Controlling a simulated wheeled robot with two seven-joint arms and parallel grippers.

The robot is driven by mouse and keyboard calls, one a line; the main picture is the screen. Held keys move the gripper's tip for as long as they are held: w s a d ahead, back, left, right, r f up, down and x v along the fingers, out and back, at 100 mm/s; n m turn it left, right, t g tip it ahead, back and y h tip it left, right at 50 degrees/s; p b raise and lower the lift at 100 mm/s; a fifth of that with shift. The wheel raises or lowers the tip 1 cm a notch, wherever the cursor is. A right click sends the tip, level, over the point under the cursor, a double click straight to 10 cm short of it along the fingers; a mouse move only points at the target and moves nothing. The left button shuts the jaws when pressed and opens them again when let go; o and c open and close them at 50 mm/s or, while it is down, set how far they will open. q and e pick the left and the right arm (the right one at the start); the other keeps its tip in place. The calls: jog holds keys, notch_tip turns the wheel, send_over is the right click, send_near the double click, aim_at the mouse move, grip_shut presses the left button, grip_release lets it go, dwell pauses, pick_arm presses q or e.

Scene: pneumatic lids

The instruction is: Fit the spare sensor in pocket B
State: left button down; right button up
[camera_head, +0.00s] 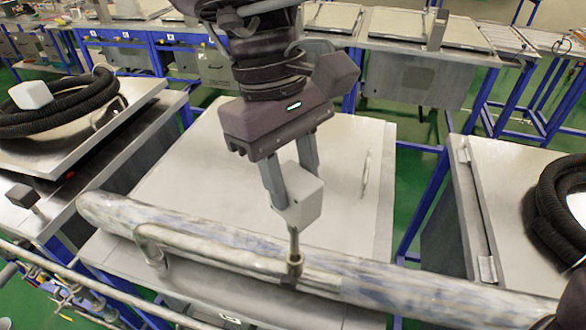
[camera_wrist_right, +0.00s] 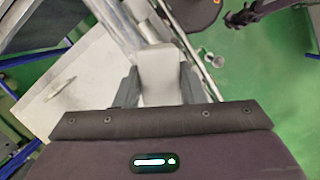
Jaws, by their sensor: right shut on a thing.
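A white block-shaped sensor (camera_head: 299,203) with a thin metal stem (camera_head: 294,242) is in the middle of the head view. My right gripper (camera_head: 292,190) is shut on its white head from above. The head also shows between the fingers in the right wrist view (camera_wrist_right: 160,72). The stem points down and its lower end meets a short metal socket (camera_head: 294,264) by the pipework. I cannot tell how deep the stem sits in it. No readable letter marks this socket as pocket B. My left gripper is not in view.
A thick grey pipe (camera_head: 420,280) crosses the front of the pale metal lid (camera_head: 190,165), with a thinner bent pipe (camera_head: 205,248) beside it. The lid has a handle (camera_head: 365,172). Green floor shows between stations.

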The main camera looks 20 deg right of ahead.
jog(key=shift+f+b, duration=2.1)
jog(key=shift+f, duration=0.5)
jog(key=o, duration=1.1)
jog(key=shift+c, duration=0.2)
jog(key=shift+r, duration=0.1)
jog(key=p+v, duration=0.7)
jog(key=p, duration=0.1)
